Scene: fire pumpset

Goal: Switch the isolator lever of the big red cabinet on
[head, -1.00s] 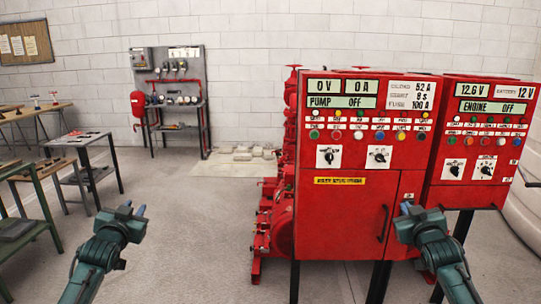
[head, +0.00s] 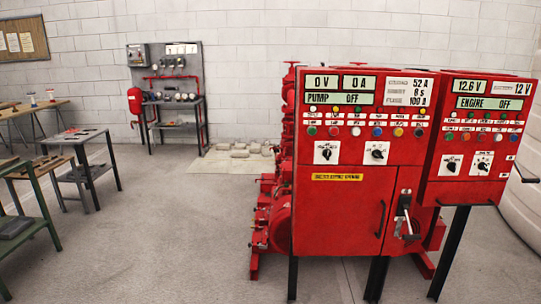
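The big red cabinet (head: 335,215) stands right of the middle, on dark legs. Its displays read 0 V, 0 A and PUMP OFF. The isolator lever (head: 408,222) is on the lower right of its front, right of the black door handle (head: 380,219). The lever has a dark mount at its top, a light grey arm hanging down and a dark grip at the low end. Whether it touches any stop is too small to tell. Neither of my grippers is in view, and nothing covers the lever.
A smaller red cabinet (head: 470,180) reading ENGINE OFF adjoins on the right. Red pump parts (head: 275,220) stand at the big cabinet's left side. Work tables (head: 75,150) line the left, and a gauge rack (head: 175,105) stands at the back wall. The grey floor (head: 170,240) between is clear.

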